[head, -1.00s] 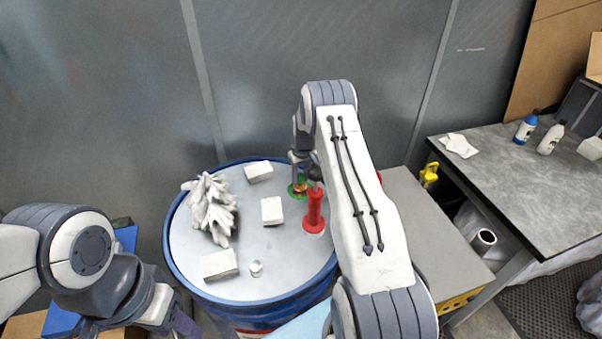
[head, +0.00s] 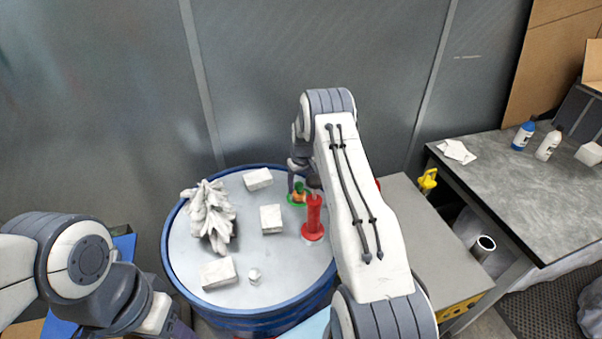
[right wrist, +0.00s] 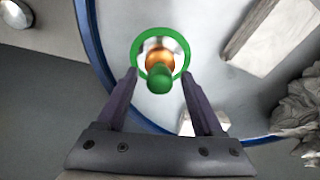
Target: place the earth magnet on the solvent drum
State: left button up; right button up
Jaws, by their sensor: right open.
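The earth magnet (head: 297,199), green with a copper-coloured middle, stands on the solvent drum's lid at its right rear, close to a red post. In the right wrist view the magnet (right wrist: 160,62) shows a green ring and a green knob, with the lid behind it. The solvent drum (head: 180,272) is blue with a pale grey top. My right gripper (right wrist: 160,88) is open, its two purple fingers on either side of the knob with gaps visible. In the head view my arm partly hides it. My left gripper (head: 180,328) is barely visible at the bottom edge.
The lid also holds a crumpled white cloth-like heap (head: 210,215), several white blocks (head: 271,218), a small clear nut-like piece (head: 254,276) and the red post (head: 313,218). A grey wall stands behind. A grey table (head: 520,185) with bottles is at right.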

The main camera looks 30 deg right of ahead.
aim_at(301, 196)
notch_tip(301, 196, up, 10)
jog(key=s+r+b, duration=0.1)
jog(key=b, duration=0.4)
jog(key=s+a+r+n, duration=0.1)
jog(key=s+a+r, duration=0.25)
jog(key=a, duration=0.55)
jog(key=s+a+r+n, duration=0.2)
jog(key=s+a+r, duration=0.15)
jog(key=a, duration=0.55)
jog(key=s+a+r+n, duration=0.1)
jog(key=s+a+r, duration=0.1)
jog(key=s+a, duration=0.45)
jog(key=s+a+n, duration=0.2)
jog(key=s+a, duration=0.2)
jog(key=s, duration=0.8)
jog(key=s+a+n+g+y, duration=0.1)
jog(key=s+a, duration=0.4)
jog(key=s, duration=0.7)
jog(key=shift+s+a+n, duration=0.3)
jog(key=shift+n, duration=0.1)
jog(key=shift+f, duration=0.1)
